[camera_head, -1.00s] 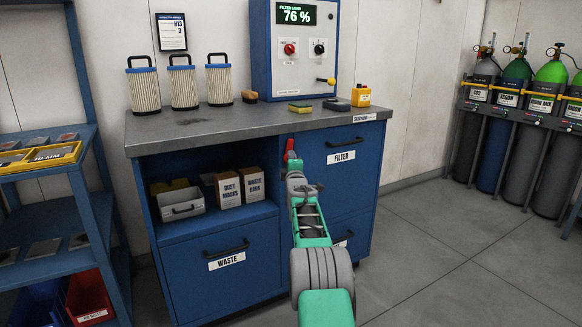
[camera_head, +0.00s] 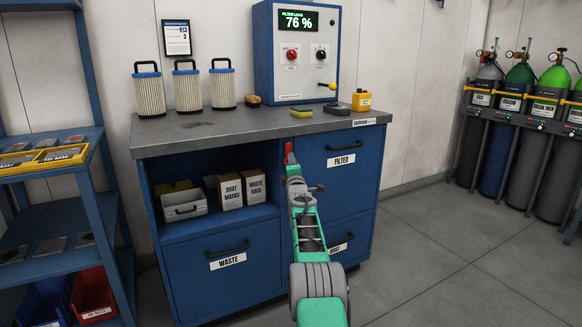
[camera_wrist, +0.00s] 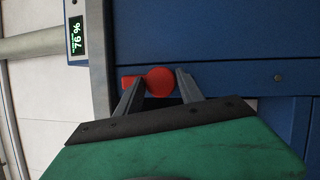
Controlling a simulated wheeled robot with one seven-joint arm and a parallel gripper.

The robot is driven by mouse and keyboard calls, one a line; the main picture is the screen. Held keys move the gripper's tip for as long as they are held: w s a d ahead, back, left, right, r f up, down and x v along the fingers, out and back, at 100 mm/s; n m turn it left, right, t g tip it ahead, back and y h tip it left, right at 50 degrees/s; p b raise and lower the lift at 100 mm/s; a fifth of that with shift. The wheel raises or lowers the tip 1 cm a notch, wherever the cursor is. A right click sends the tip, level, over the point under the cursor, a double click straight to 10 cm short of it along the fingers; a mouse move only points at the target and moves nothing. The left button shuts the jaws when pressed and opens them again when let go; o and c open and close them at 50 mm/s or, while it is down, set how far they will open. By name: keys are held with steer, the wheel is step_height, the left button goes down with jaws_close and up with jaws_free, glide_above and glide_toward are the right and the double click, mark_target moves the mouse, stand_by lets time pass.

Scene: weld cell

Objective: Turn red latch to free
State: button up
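The red latch (camera_head: 288,153) is on the blue cabinet front, just under the worktop and left of the FILTER label. In the wrist view the red latch (camera_wrist: 160,81) shows a round hub with a short arm pointing left in the picture, which is upward toward the worktop. My gripper (camera_wrist: 160,83) is open, with one dark finger on each side of the hub. The left fingertip overlaps the latch arm; I cannot tell whether either finger touches. In the head view my gripper (camera_head: 292,171) is at the cabinet front, partly hiding the latch's lower part.
The grey worktop (camera_head: 225,124) juts out above the latch. A dark handle (camera_head: 341,145) is on the FILTER front to the right. The WASTE front (camera_head: 222,280) is lower left, below an open shelf with boxes. The floor (camera_head: 440,250) to the right is clear.

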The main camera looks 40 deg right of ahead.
steer(key=o, duration=0.3)
steer(key=shift+a, duration=0.1)
steer(key=shift+p+v, duration=0.6)
steer(key=shift+v, duration=3.3)
